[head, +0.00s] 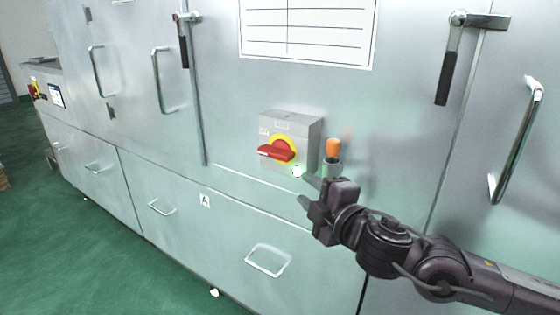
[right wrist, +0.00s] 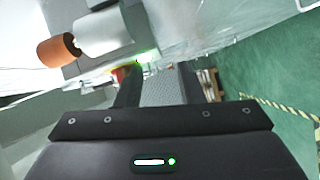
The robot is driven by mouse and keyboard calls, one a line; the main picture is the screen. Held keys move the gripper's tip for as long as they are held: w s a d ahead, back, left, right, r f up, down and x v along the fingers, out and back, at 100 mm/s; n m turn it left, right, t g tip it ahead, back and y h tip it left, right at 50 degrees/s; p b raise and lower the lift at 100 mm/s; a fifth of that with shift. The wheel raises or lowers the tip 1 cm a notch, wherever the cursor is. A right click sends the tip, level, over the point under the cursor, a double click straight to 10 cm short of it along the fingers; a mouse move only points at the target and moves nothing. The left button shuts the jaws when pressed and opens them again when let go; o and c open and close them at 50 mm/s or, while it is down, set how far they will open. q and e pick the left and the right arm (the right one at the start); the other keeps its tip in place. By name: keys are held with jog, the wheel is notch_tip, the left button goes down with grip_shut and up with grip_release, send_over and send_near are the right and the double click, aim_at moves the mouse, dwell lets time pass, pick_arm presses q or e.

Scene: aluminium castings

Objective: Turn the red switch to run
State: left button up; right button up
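The red switch (head: 277,150) is a red handle on a yellow round plate, on the front of a grey box (head: 303,130) fixed to the metal cabinet. Its handle lies nearly level, pointing left. In the right wrist view a small patch of red and yellow (right wrist: 120,74) shows, mostly hidden behind a finger. My right gripper (head: 304,188) is just below and right of the switch, apart from it. Its two fingers are spread and nothing shows between them. My left gripper is not in view. The switch's position labels are too small to read.
An orange-handled object (head: 334,147) stands in a holder (head: 331,168) right of the box, close to my right gripper; its orange end (right wrist: 57,50) also shows in the right wrist view. A drawer handle (head: 268,262) is below. The green floor (head: 100,255) is clear at left.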

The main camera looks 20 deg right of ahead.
aim_at(284, 160)
jog(key=r+n, duration=0.1)
jog(key=r, duration=0.1)
jog(key=a+r+n+y, duration=0.1)
jog(key=r+n+y, duration=0.1)
jog(key=r, duration=0.1)
jog(key=shift+w+a+r+n+t, duration=0.1)
jog(key=shift+a+r+n+t, duration=0.2)
jog(key=shift+a+n, duration=0.1)
jog(key=shift+w+a, duration=0.15)
jog(key=shift+w, duration=0.1)
jog(key=shift+p+x, duration=0.5)
jog(key=shift+x, duration=2.5)
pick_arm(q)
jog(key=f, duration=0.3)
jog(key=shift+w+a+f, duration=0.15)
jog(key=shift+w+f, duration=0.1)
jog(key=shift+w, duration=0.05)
pick_arm(e)
jog(key=shift+a+f, duration=0.15)
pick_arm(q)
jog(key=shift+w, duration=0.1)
pick_arm(e)
jog(key=shift+s, duration=0.1)
jog(key=shift+c, duration=0.4)
grip_shut()
